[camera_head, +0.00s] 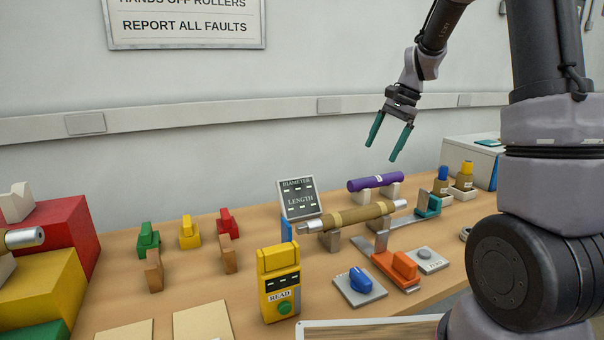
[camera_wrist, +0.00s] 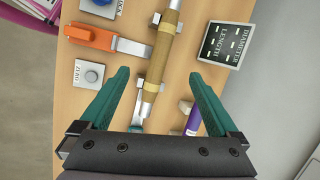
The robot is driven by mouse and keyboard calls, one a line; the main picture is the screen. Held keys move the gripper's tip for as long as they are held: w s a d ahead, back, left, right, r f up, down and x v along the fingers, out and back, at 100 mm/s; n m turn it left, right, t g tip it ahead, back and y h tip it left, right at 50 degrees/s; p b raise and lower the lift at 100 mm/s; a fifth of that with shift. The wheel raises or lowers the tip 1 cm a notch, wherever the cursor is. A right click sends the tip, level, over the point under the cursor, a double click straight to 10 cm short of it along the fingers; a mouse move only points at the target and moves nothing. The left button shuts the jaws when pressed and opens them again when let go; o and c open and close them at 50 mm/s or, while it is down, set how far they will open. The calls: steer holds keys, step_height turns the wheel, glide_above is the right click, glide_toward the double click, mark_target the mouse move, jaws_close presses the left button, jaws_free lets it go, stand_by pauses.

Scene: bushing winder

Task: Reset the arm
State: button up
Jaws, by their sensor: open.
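My gripper (camera_head: 388,138) has two teal fingers and hangs in the air above the back right of the bench, well clear of the things on it. Its fingers are apart with nothing between them. In the wrist view my gripper (camera_wrist: 165,95) points down over the bench, and the brown wound roller (camera_wrist: 160,60) shows beyond and between the fingers. In the head view the wound roller (camera_head: 357,216) rests on grey supports. A purple roller (camera_head: 375,182) lies on white supports behind it, partly hidden by a finger in the wrist view (camera_wrist: 194,121).
A diameter and length panel (camera_head: 299,199), a yellow reader (camera_head: 280,283), an orange-handled tool (camera_head: 396,269) and a blue knob (camera_head: 360,281) stand around the roller. Red, yellow and green blocks (camera_head: 62,225) are at left. Small bottles (camera_head: 441,181) stand at right. Air around my gripper is free.

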steer(key=s+r+n+t, duration=0.2)
steer(key=s+r, duration=0.2)
steer(key=s, duration=0.4)
steer(key=s+r+n+t+h, duration=0.1)
steer(key=s+r, duration=0.3)
steer(key=s, duration=0.4)
steer(key=s+r+n+t+h, duration=0.1)
steer(key=s+r+n+t, duration=0.2)
steer(key=s, duration=0.5)
steer(key=shift+d+r+n+t, duration=0.3)
steer(key=shift+r+n+t, duration=0.1)
steer(key=shift+r, duration=0.4)
